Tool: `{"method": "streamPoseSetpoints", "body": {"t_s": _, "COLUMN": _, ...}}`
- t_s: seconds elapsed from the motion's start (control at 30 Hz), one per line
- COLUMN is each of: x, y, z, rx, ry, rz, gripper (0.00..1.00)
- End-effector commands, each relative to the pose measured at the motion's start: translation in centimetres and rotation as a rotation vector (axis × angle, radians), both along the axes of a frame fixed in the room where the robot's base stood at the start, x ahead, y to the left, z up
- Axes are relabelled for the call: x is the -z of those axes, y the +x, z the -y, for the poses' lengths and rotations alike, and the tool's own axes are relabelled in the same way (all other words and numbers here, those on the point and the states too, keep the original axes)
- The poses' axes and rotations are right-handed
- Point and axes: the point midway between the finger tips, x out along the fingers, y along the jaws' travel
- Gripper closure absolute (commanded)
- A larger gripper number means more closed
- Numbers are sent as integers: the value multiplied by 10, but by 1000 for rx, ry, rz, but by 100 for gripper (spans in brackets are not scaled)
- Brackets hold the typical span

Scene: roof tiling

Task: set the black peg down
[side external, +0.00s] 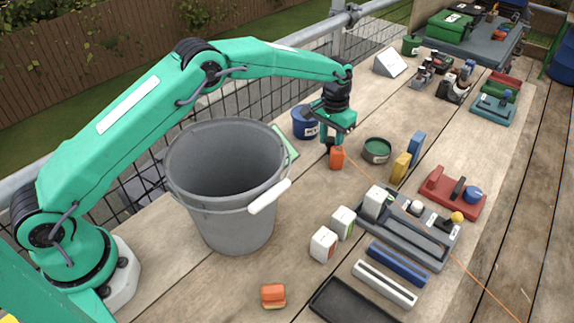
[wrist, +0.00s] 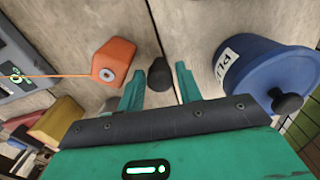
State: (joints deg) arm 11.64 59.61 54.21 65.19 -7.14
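The black peg (wrist: 159,75) shows between the two green fingers of my gripper (wrist: 161,80) in the wrist view. A narrow gap shows on each side of the peg, so my gripper looks open around it. Only the peg's rounded dark end is seen clearly; its lower part is hidden. In the side view my gripper (side external: 330,143) points down close to the planks, just behind an orange block (side external: 337,158). The peg cannot be made out clearly there.
The orange block, with an orange line running from it, stands close beside my fingers in the wrist view (wrist: 113,60). A blue lidded pot (wrist: 262,80) is on the other side. A grey bucket (side external: 215,205) and green tin (side external: 377,150) stand nearby.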

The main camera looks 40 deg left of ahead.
Motion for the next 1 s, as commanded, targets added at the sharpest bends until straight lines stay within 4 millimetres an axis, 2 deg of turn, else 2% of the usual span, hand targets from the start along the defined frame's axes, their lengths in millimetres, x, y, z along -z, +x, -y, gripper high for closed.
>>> {"method": "streamPoseSetpoints", "body": {"t_s": 0.6, "x": -92, "y": -1, "z": -1, "rx": 0, "ry": 0, "rz": 2, "gripper": 65}}
{"method": "streamPoseSetpoints", "body": {"t_s": 0.8, "x": -106, "y": -1, "z": -1, "rx": 0, "ry": 0, "rz": 1, "gripper": 65}}
{"method": "streamPoseSetpoints", "body": {"t_s": 1.0, "x": -109, "y": -2, "z": -1, "rx": 0, "ry": 0, "rz": 0, "gripper": 65}}
